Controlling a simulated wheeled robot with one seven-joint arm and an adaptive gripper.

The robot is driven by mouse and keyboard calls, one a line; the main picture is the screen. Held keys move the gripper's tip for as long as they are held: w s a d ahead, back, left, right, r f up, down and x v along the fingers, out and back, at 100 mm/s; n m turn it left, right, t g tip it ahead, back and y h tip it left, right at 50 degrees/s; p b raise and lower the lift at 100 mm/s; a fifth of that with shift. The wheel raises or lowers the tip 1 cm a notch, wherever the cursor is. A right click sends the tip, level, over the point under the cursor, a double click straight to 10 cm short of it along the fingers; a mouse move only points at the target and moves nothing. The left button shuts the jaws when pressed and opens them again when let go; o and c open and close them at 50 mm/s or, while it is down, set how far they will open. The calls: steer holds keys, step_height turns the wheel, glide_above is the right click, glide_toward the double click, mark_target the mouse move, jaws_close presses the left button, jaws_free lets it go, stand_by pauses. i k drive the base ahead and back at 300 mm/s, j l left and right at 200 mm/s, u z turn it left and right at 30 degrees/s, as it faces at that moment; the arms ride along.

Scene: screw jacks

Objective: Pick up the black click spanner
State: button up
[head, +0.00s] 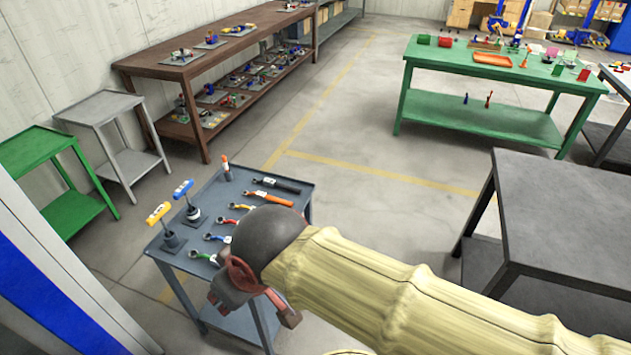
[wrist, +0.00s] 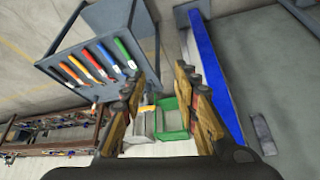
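The black click spanner (head: 280,186) lies at the far end of a row of spanners on the grey-blue cart (head: 312,200). Its handle is black and its head points left. My gripper (head: 256,302) is at the near right side of the cart, apart from the black spanner, and partly hidden by my wrist. In the wrist view my gripper (wrist: 165,88) has its fingers wide apart with nothing between them.
An orange-handled spanner (head: 269,199) lies next to the black one, with more coloured spanners nearer. Blue (head: 183,188) and yellow (head: 158,213) T-handled jacks and a small orange-topped jack (head: 226,169) stand on the cart. A dark table (head: 570,205) stands at right.

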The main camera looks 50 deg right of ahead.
mark_target(268, 181)
steer(key=z, duration=1.2)
